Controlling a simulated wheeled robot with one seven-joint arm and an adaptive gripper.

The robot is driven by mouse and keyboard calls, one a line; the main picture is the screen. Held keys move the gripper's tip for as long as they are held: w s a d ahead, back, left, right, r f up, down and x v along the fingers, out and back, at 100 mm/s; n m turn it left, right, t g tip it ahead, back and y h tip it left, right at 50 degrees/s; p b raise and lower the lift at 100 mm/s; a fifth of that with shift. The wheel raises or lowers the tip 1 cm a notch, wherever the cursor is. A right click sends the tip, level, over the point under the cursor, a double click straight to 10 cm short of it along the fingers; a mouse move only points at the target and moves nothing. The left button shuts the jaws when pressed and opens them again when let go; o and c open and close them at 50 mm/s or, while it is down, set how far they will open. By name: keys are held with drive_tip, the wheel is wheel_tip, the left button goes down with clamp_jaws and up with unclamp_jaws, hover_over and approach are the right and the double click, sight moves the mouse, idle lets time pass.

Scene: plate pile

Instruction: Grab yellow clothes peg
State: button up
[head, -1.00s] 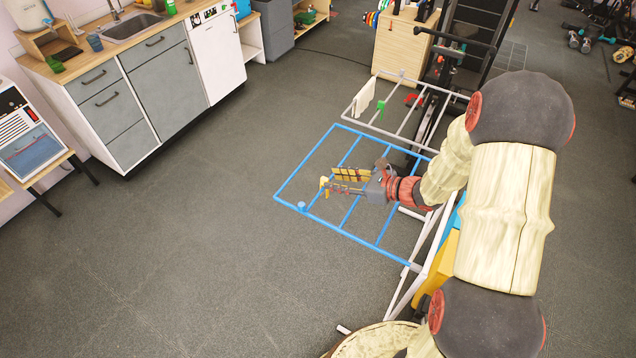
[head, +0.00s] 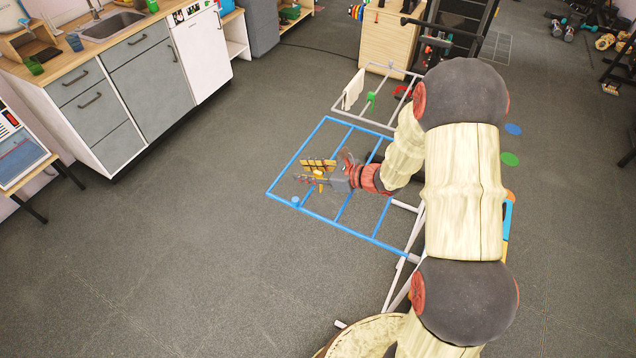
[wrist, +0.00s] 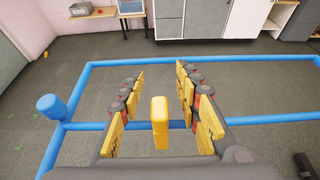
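The yellow clothes peg (wrist: 160,122) stands upright between the two open fingers of my gripper (wrist: 158,105) in the wrist view, with a visible gap on each side. It appears to sit at a blue bar of the drying rack (wrist: 200,61), which passes behind it. In the head view the peg (head: 318,174) is a small yellow shape by the fingers of my gripper (head: 317,172), above the blue rack frame (head: 281,176).
A grey rack section behind holds a white cloth (head: 353,90) and a green peg (head: 371,98). A round basket (head: 365,337) stands below. The floor left of the rack is clear.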

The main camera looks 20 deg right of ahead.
drive_tip(key=shift+c, duration=0.8)
clamp_jaws()
